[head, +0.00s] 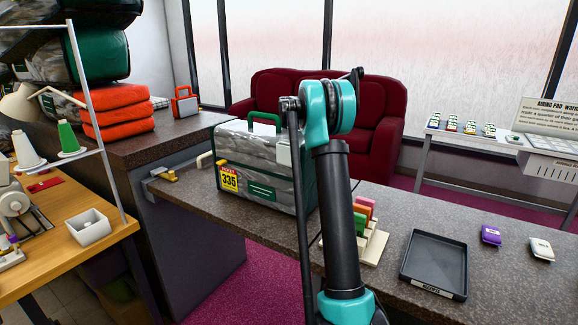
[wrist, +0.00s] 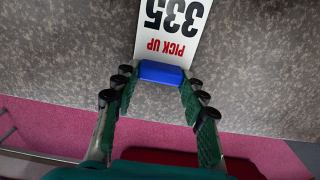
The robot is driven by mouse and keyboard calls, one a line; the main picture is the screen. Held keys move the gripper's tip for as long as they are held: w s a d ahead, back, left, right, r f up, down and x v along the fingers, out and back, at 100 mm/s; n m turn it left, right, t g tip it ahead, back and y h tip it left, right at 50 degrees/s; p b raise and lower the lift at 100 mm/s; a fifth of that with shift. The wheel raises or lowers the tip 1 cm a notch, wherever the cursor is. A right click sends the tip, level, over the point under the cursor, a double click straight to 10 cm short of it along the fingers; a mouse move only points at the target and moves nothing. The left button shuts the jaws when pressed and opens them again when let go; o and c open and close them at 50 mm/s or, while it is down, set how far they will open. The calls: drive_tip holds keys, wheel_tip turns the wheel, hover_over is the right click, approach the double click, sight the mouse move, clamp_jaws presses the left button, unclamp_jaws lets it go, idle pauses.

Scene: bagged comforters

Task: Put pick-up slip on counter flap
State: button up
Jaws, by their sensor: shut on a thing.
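In the wrist view the pick-up slip (wrist: 172,32) is a white card with a black 335 and red PICK UP lettering, and a blue grip block (wrist: 160,72) at its near end. My gripper (wrist: 160,82) has its green-padded fingers closed on the sides of that block. The slip is over a grey speckled counter surface; I cannot tell whether it touches. In the head view my arm hides the gripper and the slip. The speckled counter flap (head: 262,228) with a brass fitting carries a grey-and-green bagged comforter (head: 262,160) with a yellow 335 tag (head: 229,179).
A small rack with coloured cards (head: 363,220), a black tray (head: 435,262), a purple packet (head: 491,235) and a white packet (head: 541,249) occupy the counter to the right. Orange folded stacks (head: 115,110) sit on the left counter. Bare counter shows in front of the bag.

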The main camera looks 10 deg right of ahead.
drive_tip(key=shift+f, duration=0.15)
drive_tip(key=o, duration=1)
drive_tip(key=o, duration=0.6)
drive_tip(key=shift+r, duration=3.55)
